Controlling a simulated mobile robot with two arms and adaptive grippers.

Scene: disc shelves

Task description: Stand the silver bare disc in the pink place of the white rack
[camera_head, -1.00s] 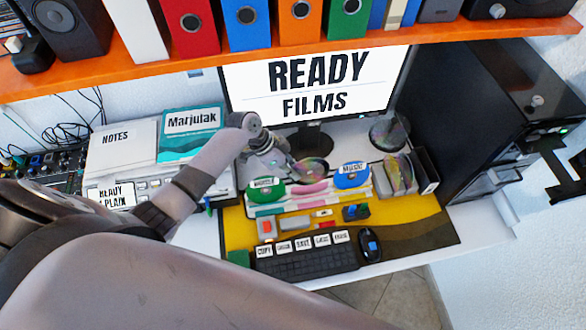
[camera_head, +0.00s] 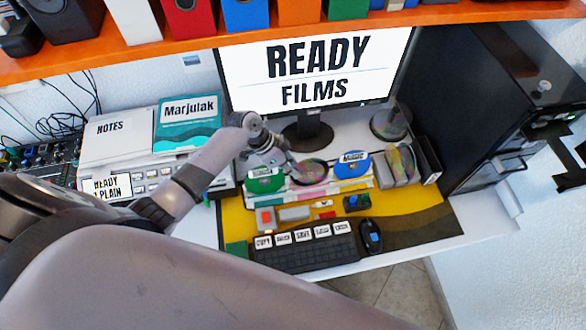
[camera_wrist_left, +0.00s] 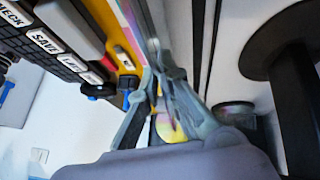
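The silver bare disc (camera_head: 309,173), with a rainbow sheen, is in my left gripper (camera_head: 287,160). In the head view it stands tilted at the middle of the white rack (camera_head: 340,184), between the green disc (camera_head: 265,181) and the blue disc (camera_head: 351,164). It covers most of the pink place; I cannot tell whether it is seated. In the left wrist view, the fingers (camera_wrist_left: 162,78) close around the disc, whose coloured face (camera_wrist_left: 168,127) shows between them. My right gripper is not in view.
More shiny discs (camera_head: 402,160) stand right of the rack, below a disc spindle (camera_head: 390,124). The monitor (camera_head: 315,70) is behind. A keyboard (camera_head: 305,248) and mouse (camera_head: 371,236) lie in front on the yellow mat (camera_head: 420,205). Notebooks (camera_head: 120,140) lie left.

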